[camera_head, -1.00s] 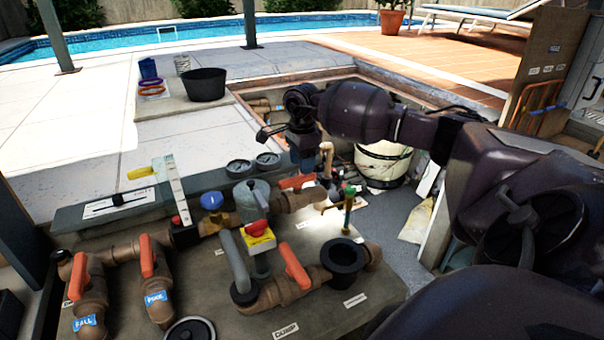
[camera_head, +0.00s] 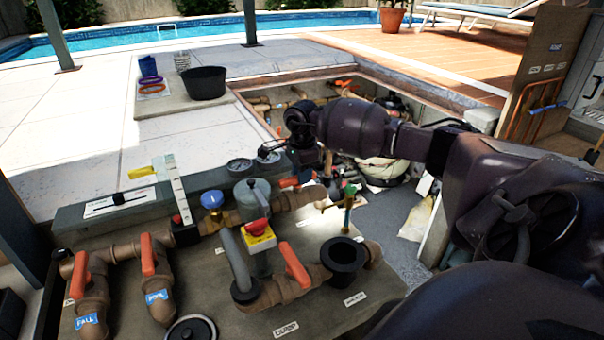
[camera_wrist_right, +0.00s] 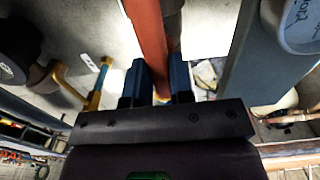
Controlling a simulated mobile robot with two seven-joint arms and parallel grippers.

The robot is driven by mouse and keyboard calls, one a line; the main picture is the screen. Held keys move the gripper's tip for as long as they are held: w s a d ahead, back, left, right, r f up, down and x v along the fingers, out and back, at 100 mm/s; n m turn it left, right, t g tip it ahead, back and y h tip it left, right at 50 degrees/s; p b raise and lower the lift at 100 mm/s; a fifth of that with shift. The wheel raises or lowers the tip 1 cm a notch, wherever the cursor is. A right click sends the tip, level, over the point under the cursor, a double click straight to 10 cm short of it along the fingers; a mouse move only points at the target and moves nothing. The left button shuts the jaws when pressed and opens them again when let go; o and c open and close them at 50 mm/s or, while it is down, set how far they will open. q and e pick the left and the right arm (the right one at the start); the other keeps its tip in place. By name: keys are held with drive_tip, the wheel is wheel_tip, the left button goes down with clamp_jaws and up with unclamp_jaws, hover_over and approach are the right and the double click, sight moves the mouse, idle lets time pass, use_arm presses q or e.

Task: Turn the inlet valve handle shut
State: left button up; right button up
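The orange inlet valve handle (camera_head: 289,182) sits on the brown pipe behind the grey-capped body in the head view. My right gripper (camera_head: 304,176) is at its right end and hides part of it. In the right wrist view the long red-orange handle (camera_wrist_right: 147,32) runs down between the two blue fingers of my right gripper (camera_wrist_right: 161,84). The fingers stand on either side of the handle, with a narrow gap seeming to show on the right; firm contact cannot be made out. My left gripper is out of view.
A green-topped brass tap (camera_head: 348,194) stands close right of the valve. Another orange handle (camera_head: 295,265) and a black open cup (camera_head: 343,258) are in front. Two gauges (camera_head: 239,165) stand behind. The open pit (camera_head: 262,108) lies beyond my arm.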

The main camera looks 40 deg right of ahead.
drive_tip(key=shift+m, duration=0.4)
clamp_jaws()
drive_tip(key=m, duration=0.3)
drive_tip(key=shift+s+a+m, duration=0.1)
drive_tip(key=shift+s+m, duration=0.1)
drive_tip(key=shift+m, duration=0.2)
drive_tip(key=m, duration=0.4)
drive_tip(key=shift+s+a+r+m, duration=0.1)
drive_tip(key=shift+s+a+m, duration=0.1)
drive_tip(key=shift+m, duration=0.1)
drive_tip(key=m, duration=0.4)
drive_tip(key=shift+a, duration=0.25)
drive_tip(key=m, duration=0.4)
drive_tip(key=shift+a+m, duration=0.25)
drive_tip(key=shift+m, duration=0.05)
drive_tip(key=o, duration=0.9)
unclamp_jaws()
drive_tip(key=shift+c, duration=0.2)
